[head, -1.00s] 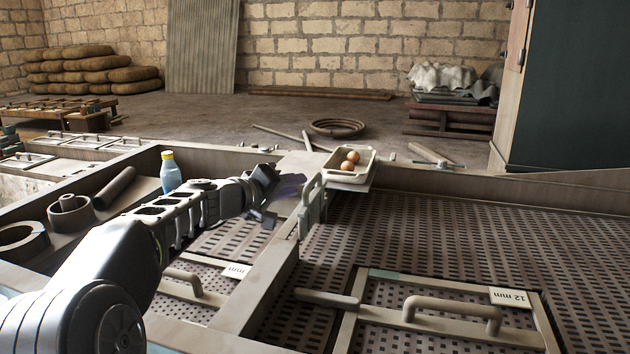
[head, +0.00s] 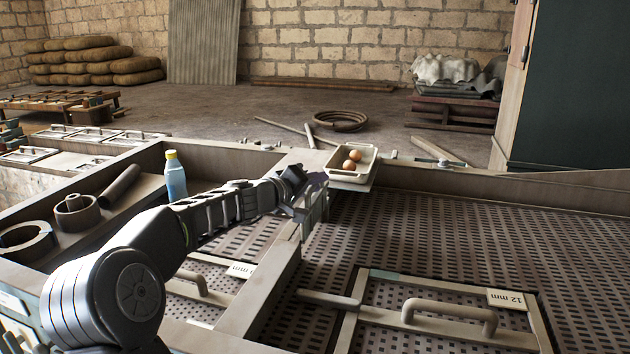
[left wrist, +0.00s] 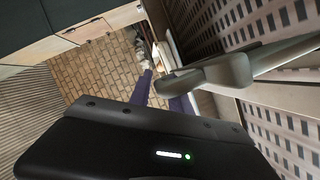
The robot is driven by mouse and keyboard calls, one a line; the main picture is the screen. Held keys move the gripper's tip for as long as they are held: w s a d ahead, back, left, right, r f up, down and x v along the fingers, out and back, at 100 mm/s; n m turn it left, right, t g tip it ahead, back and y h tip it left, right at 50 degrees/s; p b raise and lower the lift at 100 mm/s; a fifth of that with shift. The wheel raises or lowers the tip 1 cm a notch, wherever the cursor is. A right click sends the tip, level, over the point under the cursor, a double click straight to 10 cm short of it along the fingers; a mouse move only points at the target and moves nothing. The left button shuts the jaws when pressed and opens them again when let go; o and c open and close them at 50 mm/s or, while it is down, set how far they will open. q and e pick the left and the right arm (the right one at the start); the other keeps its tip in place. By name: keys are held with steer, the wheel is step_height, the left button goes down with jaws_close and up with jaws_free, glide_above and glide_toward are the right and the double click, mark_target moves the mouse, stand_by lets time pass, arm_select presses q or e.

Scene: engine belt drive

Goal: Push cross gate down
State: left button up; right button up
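The cross gate (head: 314,214) is a narrow grey-green plate standing upright at the end of the wooden divider beam. My left gripper (head: 313,184) is at its top and hides much of its upper part. In the left wrist view, the purple fingers (left wrist: 161,96) show apart, and a grey-green handle-like bar (left wrist: 215,76) reaches across close to them. Whether they touch it I cannot tell. My right gripper is in neither view.
A tray (head: 345,177) with brown eggs sits just right of the gate. A blue bottle (head: 176,181) with a yellow cap stands left of my arm. Perforated screens lie on both sides of the beam (head: 262,295); one handled panel (head: 450,314) is at front right.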

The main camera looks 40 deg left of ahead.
arm_select(q)
steer(key=shift+c, duration=0.4)
jaws_close()
stand_by(0.9)
